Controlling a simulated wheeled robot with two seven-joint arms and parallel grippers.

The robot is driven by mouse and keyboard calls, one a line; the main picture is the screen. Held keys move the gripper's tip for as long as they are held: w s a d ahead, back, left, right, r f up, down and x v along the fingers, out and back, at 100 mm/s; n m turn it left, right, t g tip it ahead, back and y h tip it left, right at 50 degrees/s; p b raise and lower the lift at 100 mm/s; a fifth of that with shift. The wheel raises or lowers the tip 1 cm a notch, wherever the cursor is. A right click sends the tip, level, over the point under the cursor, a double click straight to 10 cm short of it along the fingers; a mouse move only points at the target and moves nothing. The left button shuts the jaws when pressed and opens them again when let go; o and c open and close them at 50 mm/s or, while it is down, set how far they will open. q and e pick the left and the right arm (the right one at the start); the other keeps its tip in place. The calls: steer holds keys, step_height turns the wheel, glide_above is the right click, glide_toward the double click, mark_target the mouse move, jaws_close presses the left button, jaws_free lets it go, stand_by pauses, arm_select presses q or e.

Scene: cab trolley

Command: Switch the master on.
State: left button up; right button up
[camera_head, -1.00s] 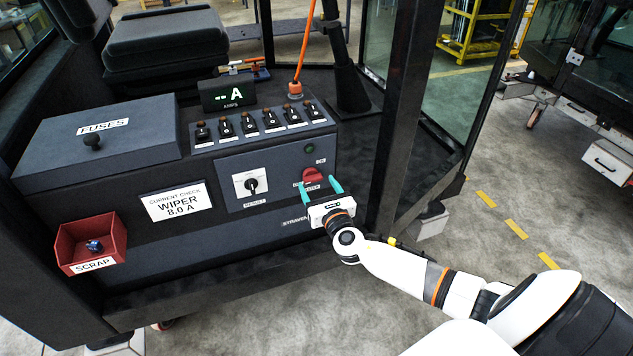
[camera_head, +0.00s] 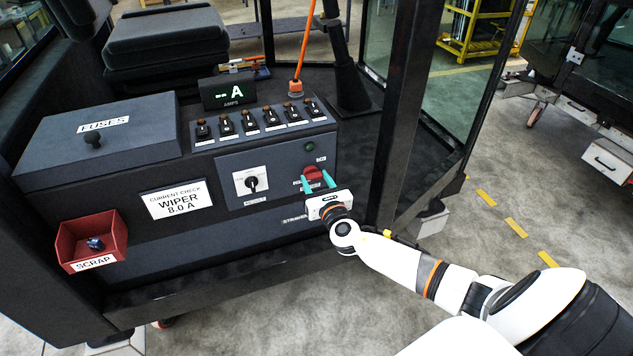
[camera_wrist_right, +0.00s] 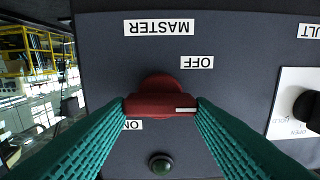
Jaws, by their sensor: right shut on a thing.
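The red master switch knob (camera_head: 313,173) is on the front panel of the console. In the right wrist view, upside down, the knob (camera_wrist_right: 160,104) has its handle lying level, with a white mark at its right end. The OFF label (camera_wrist_right: 197,62) is above right of it; the ON label (camera_wrist_right: 133,125) is at lower left, partly covered by a finger. My right gripper (camera_wrist_right: 161,108) is shut on the knob, one teal finger at each end of the handle. My left gripper is not in view.
A dark green lamp (camera_head: 309,148) sits above the knob. The white-plated result selector (camera_head: 251,184) is to its left. Several toggle switches (camera_head: 269,118) and an amps display (camera_head: 228,94) showing dashes are above. A dark cab post (camera_head: 400,120) stands close right of my arm.

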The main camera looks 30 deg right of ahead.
steer(key=shift+f, duration=0.1)
steer(key=m+b, duration=0.2)
steer(key=m, duration=0.1)
steer(key=shift+d+f+m+b, duration=0.1)
steer(key=shift+m+b, duration=0.25)
steer(key=shift+m, duration=0.05)
steer(key=m+b, duration=0.2)
steer(key=m, duration=0.2)
steer(key=shift+m, duration=0.3)
steer(key=m+b, duration=0.1)
steer(key=m, duration=0.3)
steer(key=shift+d+m+b, duration=0.1)
steer(key=shift+m+b, duration=0.2)
steer(key=shift+b, duration=0.05)
steer(key=m, duration=0.4)
steer(key=shift+f+m+b, duration=0.1)
steer(key=shift+m+b, duration=0.25)
steer(key=shift+m, duration=0.05)
steer(key=o, duration=1)
steer(key=shift+c, duration=0.2)
